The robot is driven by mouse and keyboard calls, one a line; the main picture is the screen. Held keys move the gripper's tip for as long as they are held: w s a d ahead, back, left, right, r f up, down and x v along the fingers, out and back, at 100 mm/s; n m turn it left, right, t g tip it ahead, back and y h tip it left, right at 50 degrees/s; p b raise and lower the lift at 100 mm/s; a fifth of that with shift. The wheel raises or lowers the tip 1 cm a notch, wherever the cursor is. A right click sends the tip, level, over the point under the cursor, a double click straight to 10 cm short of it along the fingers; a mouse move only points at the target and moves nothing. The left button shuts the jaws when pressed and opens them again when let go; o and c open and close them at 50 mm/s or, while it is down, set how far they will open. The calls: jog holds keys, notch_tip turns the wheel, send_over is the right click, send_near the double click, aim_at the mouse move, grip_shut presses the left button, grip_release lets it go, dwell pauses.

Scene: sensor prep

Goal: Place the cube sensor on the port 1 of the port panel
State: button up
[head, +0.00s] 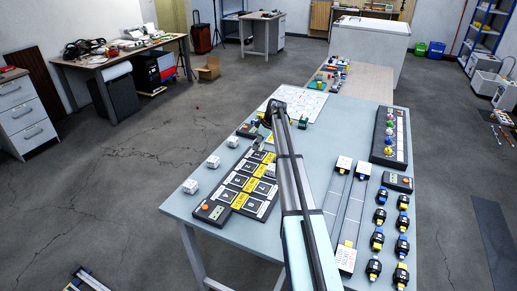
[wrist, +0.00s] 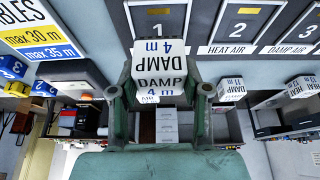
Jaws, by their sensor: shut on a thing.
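The cube sensor (wrist: 161,68) is white with black "DAMP 4 m" lettering. In the wrist view it sits between the two green fingers of my gripper (wrist: 160,92), which is shut on it. The cube overlaps the lower part of port 1 (wrist: 160,14) of the port panel. Whether it touches the panel cannot be told. In the head view the black and yellow port panel (head: 232,193) lies on the left of the table, and my gripper (head: 259,141) is over its far end. The held cube is hard to make out there.
Other white cubes (head: 213,161) stand along the table's left edge. Ports 2 (wrist: 240,25) and 3 (wrist: 308,8) lie to the right in the wrist view. A black box with an orange button (wrist: 85,95) is at left. Rails (head: 345,205) and dark connectors (head: 402,245) fill the table's right.

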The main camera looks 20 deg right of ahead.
aim_at(259, 148)
jog(key=shift+f+p, duration=0.35)
jog(key=shift+f, duration=1.4)
jog(key=shift+f, duration=0.1)
jog(key=shift+f, duration=0.1)
jog(key=o, duration=1.1)
jog(key=shift+o, duration=0.2)
jog(key=shift+r, duration=0.3)
jog(key=b+v, duration=0.2)
jog(key=v, duration=0.9)
jog(key=shift+r, duration=0.35)
jog(key=shift+s+d, duration=0.1)
jog(key=shift+d, duration=0.05)
